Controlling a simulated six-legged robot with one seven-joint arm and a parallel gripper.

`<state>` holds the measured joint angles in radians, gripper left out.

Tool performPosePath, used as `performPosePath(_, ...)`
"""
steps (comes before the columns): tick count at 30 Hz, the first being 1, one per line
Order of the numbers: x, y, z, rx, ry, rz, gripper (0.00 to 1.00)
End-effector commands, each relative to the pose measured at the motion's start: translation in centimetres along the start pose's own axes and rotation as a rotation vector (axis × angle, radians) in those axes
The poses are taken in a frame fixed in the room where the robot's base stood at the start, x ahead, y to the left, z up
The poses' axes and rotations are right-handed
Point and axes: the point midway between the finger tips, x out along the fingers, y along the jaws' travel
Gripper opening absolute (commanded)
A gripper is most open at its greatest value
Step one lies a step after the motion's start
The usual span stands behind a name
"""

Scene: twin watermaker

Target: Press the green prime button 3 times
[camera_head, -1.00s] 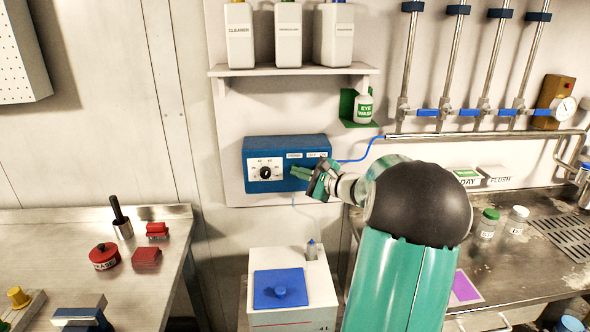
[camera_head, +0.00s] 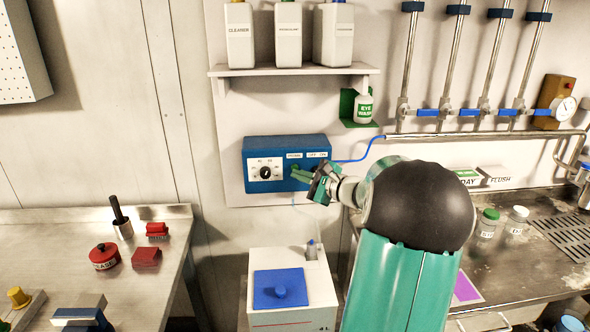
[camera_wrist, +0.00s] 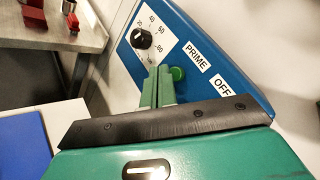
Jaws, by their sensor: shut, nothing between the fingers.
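The blue control box (camera_head: 255,150) is mounted on the wall below the shelf. It carries a black dial (camera_head: 265,173) on a white scale, which also shows in the wrist view (camera_wrist: 141,38). The green prime button (camera_wrist: 178,73) sits beside the PRIME label (camera_wrist: 196,56); in the head view it is small and largely lost against my green fingers. My gripper (camera_head: 299,174) is shut and empty in front of the box. In the wrist view its fingertips (camera_wrist: 158,76) lie just left of the button. I cannot tell whether they touch it.
An OFF label (camera_wrist: 222,87) is right of PRIME. A blue tube (camera_head: 360,152) runs from the box to the wall pipe. A white tank with a blue lid (camera_head: 281,287) stands below. The shelf (camera_head: 290,71) holds several bottles. Metal benches (camera_head: 75,232) flank the space.

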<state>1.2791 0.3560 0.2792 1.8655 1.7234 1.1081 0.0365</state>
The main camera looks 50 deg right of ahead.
Motion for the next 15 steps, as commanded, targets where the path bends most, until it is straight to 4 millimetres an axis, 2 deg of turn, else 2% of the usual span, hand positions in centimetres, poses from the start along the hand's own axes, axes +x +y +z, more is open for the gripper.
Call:
performPosePath(5,-0.3,0.2,0.2,0.000,0.001,0.001,0.00)
performPosePath(15,-2.5,1.8,1.8,0.000,0.001,0.000,0.00)
